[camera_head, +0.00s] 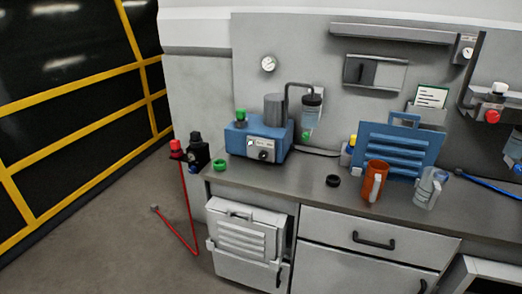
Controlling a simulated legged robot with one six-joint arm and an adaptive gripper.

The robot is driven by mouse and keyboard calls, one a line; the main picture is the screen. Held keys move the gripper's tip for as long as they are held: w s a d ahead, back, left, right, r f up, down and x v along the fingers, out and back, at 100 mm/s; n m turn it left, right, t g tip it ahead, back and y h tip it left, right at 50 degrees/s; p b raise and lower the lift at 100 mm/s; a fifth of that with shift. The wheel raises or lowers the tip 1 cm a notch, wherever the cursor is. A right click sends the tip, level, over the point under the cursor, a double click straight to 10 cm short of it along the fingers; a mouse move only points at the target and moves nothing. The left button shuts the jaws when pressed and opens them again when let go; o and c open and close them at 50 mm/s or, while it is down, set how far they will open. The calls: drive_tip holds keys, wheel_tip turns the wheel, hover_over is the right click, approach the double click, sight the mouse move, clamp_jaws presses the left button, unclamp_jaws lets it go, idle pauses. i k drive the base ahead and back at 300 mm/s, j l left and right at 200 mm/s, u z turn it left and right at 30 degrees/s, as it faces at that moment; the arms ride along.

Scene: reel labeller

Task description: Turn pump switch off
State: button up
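The pump appears to be the blue box-shaped unit (247,137) at the left end of the counter. It has a grey cylinder on top and a pipe running to a clear bottle on the wall. A small black knob or switch (264,155) sits on its light front panel, beside a green-marked square. The knob's exact position is too small to read. Nothing covers the front of the unit. My gripper is not in view.
The grey counter (300,182) holds a green ring (219,165), a black ring (333,180), an orange mug (374,180), a clear jug (430,188) and a blue louvred panel (394,150). A red pole (188,205) and black object (197,150) stand at its left end. Floor at left is mostly clear.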

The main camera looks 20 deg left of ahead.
sight(263, 154)
drive_tip(key=i+j, duration=0.25)
drive_tip(key=j, duration=0.2)
drive_tip(key=i+j, duration=0.25)
drive_tip(key=j, duration=0.2)
drive_tip(key=i+j, duration=0.25)
drive_tip(key=j, duration=0.2)
drive_tip(key=k+u, duration=0.05)
